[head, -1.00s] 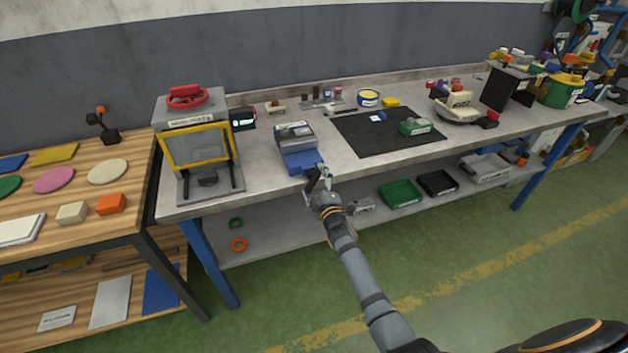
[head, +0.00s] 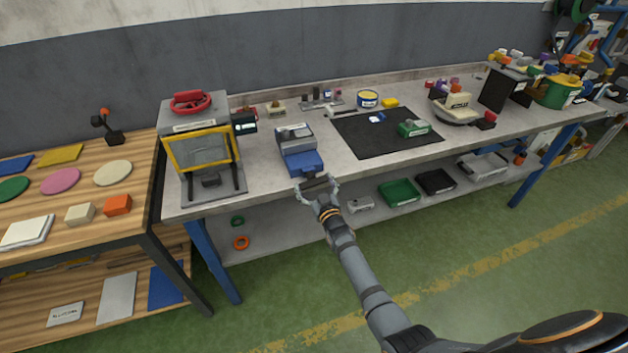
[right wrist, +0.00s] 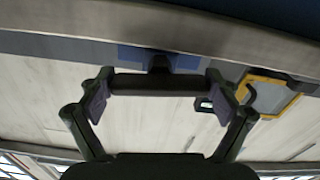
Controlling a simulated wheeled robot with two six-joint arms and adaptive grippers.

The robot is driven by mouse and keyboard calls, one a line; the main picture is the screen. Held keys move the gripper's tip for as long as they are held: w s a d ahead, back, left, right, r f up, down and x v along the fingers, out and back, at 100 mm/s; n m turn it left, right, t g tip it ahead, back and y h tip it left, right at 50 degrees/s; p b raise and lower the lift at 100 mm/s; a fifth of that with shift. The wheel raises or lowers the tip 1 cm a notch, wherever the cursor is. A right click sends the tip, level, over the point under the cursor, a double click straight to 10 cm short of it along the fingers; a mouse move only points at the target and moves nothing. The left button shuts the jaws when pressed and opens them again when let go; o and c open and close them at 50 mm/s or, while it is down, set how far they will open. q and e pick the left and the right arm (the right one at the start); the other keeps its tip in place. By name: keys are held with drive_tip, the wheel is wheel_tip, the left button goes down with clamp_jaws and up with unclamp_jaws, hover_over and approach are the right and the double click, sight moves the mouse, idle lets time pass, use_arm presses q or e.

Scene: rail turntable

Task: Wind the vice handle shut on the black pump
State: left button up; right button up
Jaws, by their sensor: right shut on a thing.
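The blue vice (head: 303,163) sits at the front edge of the grey workbench, with a grey jaw block (head: 294,134) behind its blue front part. Its dark handle bar (head: 315,184) sticks out past the bench edge and lies roughly level. My right gripper (head: 317,188) is shut on the handle, one finger at each end of the bar. In the right wrist view the bar (right wrist: 155,84) spans between the two finger pads (right wrist: 160,102), with the vice's blue body (right wrist: 185,61) beyond it. I cannot clearly make out a black pump between the jaws. My left gripper is out of view.
A press with a yellow-framed guard (head: 203,148) stands left of the vice. A black mat (head: 360,142) with a green box (head: 413,128) lies to the right. The lower shelf holds a green tray (head: 399,193) and a black tray (head: 436,182). The floor in front is clear.

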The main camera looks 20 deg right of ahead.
drive_tip(key=m+p, duration=0.1)
drive_tip(key=m, duration=0.3)
drive_tip(key=shift+f+m, duration=0.1)
drive_tip(key=shift+m, duration=0.2)
drive_tip(key=m+p, duration=0.1)
drive_tip(key=m, duration=0.4)
drive_tip(key=shift+s+m, duration=0.1)
drive_tip(key=shift+m, duration=0.2)
drive_tip(key=o, duration=0.9)
drive_tip(key=shift+c, duration=0.2)
drive_tip(key=shift+s, duration=0.35)
drive_tip(key=s, duration=1.1)
drive_tip(key=shift+s+d, duration=0.15)
